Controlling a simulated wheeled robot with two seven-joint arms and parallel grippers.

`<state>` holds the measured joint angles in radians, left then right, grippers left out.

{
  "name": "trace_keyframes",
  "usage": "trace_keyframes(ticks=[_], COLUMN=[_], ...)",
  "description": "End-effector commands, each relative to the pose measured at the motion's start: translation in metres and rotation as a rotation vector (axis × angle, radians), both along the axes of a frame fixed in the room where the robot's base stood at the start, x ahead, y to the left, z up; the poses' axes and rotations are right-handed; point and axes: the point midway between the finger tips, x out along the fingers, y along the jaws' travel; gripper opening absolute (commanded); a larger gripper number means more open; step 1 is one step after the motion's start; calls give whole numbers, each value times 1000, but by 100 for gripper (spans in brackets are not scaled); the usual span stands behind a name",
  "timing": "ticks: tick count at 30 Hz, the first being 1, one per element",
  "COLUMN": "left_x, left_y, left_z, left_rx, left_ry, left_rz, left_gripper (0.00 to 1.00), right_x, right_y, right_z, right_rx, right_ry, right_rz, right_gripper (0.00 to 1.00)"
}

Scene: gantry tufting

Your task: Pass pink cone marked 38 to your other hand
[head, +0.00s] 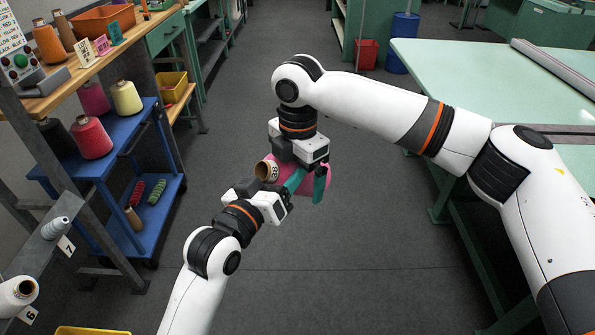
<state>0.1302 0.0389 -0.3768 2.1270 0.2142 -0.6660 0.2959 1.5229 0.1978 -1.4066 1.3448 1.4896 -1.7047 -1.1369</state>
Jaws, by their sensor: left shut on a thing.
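The pink cone (308,186) is held in mid-air over the floor, lying roughly sideways with its brown tube end to the left. A small number label shows by that end and seems to read 38. My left gripper (292,184) reaches up from the lower left and is shut on the cone, with one teal finger across it. My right gripper (318,182) comes down from above at the same cone, with a teal finger beside its right part. Its other finger is hidden, so I cannot tell whether it grips.
A blue shelf cart (55,172) at left carries several cones, including a red one (91,138) and a cream one (126,98). A wooden-topped bench stands above it. A pale green table (450,75) is at right. Grey floor (330,290) between is clear.

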Motion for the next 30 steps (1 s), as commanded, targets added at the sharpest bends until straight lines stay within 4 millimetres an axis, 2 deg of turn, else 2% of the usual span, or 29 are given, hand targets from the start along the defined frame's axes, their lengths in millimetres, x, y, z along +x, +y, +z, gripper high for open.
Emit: trace_keyframes(ticks=[11, 14, 24, 30], left_x=[-1, -2, -2, -2], left_y=[-2, -2, -3, -3], left_z=[2, 2, 2, 2], left_rx=[-4, -5, -5, -6], left_ry=[-2, -1, -1, -2], left_rz=[-6, -6, -7, -8], left_gripper=[25, 25, 25, 25], right_x=[2, 2, 2, 1], right_y=[0, 0, 0, 0], right_z=[8, 20, 84, 111], right_rx=[3, 4, 4, 3], right_ry=[-7, -7, -10, -8], right_rz=[-3, -3, -3, -2], right_gripper=[97, 97, 97, 97])
